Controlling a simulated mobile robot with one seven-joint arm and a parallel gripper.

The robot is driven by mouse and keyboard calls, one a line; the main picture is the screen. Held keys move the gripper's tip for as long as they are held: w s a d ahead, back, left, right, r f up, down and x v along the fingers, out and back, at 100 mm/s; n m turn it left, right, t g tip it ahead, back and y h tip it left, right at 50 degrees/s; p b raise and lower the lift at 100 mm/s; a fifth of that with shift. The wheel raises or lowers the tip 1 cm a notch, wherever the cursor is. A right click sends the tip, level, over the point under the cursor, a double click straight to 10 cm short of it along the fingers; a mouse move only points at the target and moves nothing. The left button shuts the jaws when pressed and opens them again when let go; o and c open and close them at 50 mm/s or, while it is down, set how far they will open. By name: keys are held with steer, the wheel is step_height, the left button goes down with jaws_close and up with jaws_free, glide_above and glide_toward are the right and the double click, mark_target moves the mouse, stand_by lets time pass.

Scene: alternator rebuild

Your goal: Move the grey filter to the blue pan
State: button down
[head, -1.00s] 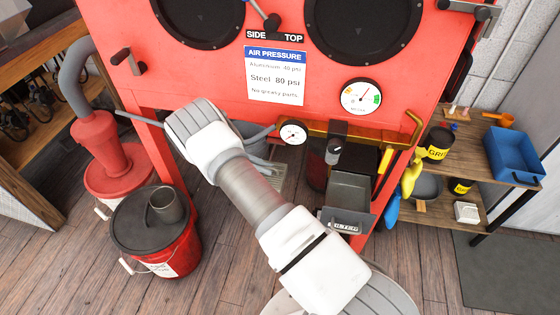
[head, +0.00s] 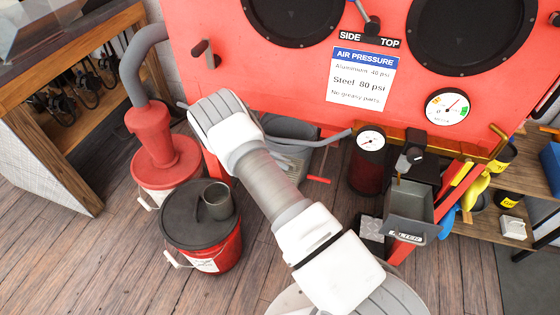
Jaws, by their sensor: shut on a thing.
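My arm reaches up from the bottom edge in the head view, and its bent grey-and-white joint lies in front of the red cabinet. My gripper is out of sight, so its jaws and anything between them do not show. I cannot pick out the grey filter for certain. A grey open tray (head: 408,204) with a label that seems to read "FILTER" sticks out below the cabinet. The blue pan (head: 551,166) is cut off by the right edge, on the wooden bench.
A red bucket (head: 218,258) with a dark lid and a grey cylinder (head: 217,200) on it stands left of my arm, beside a red cyclone canister (head: 155,150). The red cabinet (head: 300,85) fills the back. Floor is open at lower left.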

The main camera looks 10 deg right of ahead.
step_height(320, 180, up, 17)
steer(key=s+n+t+y, duration=0.1)
steer(key=s+n+t, duration=0.1)
steer(key=n+t, duration=1.1)
steer(key=shift+s+a+f+t, duration=0.15)
steer(key=shift+s+a+t, duration=0.15)
steer(key=shift+t, duration=0.5)
steer(key=shift+d+r+y, duration=0.1)
steer(key=shift+r+y, duration=0.1)
steer(key=shift+y, duration=0.1)
